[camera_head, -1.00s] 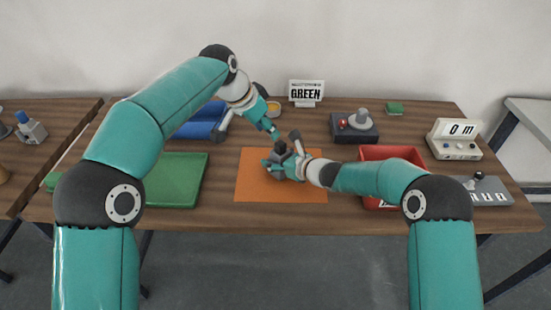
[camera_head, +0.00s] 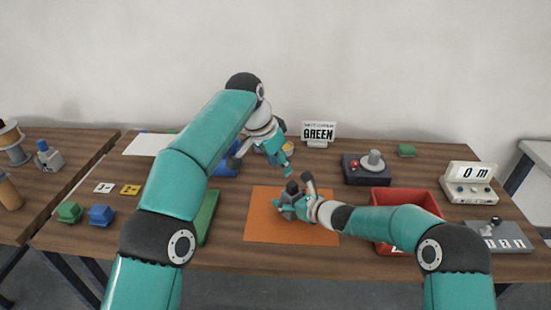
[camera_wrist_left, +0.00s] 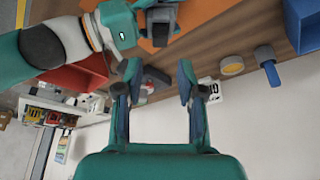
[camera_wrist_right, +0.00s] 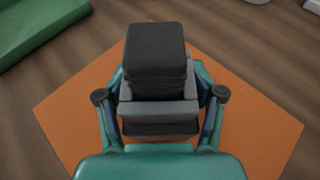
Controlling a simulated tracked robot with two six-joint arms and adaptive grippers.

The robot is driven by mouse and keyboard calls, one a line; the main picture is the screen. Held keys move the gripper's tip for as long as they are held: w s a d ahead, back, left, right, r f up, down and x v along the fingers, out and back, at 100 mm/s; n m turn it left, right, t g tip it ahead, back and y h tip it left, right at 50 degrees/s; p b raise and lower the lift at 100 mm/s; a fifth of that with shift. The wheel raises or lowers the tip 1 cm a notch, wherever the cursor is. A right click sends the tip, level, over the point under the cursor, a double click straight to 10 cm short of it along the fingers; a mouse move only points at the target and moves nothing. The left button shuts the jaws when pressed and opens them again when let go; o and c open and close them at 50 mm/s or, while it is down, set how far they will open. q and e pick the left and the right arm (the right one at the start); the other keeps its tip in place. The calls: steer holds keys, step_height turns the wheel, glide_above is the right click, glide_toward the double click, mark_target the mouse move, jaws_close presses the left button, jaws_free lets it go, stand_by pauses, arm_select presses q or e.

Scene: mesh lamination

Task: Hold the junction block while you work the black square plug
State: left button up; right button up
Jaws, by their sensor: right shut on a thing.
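The grey junction block (camera_wrist_right: 160,115) is between the fingers of my right gripper (camera_wrist_right: 162,95), which is shut on its sides. The black square plug (camera_wrist_right: 155,48) sits on top of the block, on the camera's side, in the right wrist view. In the head view the block (camera_head: 288,200) is over the orange mat (camera_head: 262,228), with the dark plug (camera_head: 291,187) on its upper end. My left gripper (camera_head: 284,168) is above and behind the block, apart from it. In the left wrist view its fingers (camera_wrist_left: 158,78) are spread with nothing between them.
A red bin (camera_head: 408,203) stands right of the mat, and a green tray (camera_head: 207,218) left, partly behind my left arm. A meter (camera_head: 468,184) stands at right.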

mark_target(290, 185)
arm_select(q)
steer(key=x, duration=1)
steer(key=shift+f, duration=0.25)
arm_select(e)
steer(key=shift+s+f, duration=0.1)
steer(key=shift+f, duration=0.2)
arm_select(q)
jaws_close()
steer(key=shift+c, duration=1.6)
jaws_free()
jaws_close()
steer(key=shift+r, duration=0.25)
steer(key=shift+r, duration=1.3)
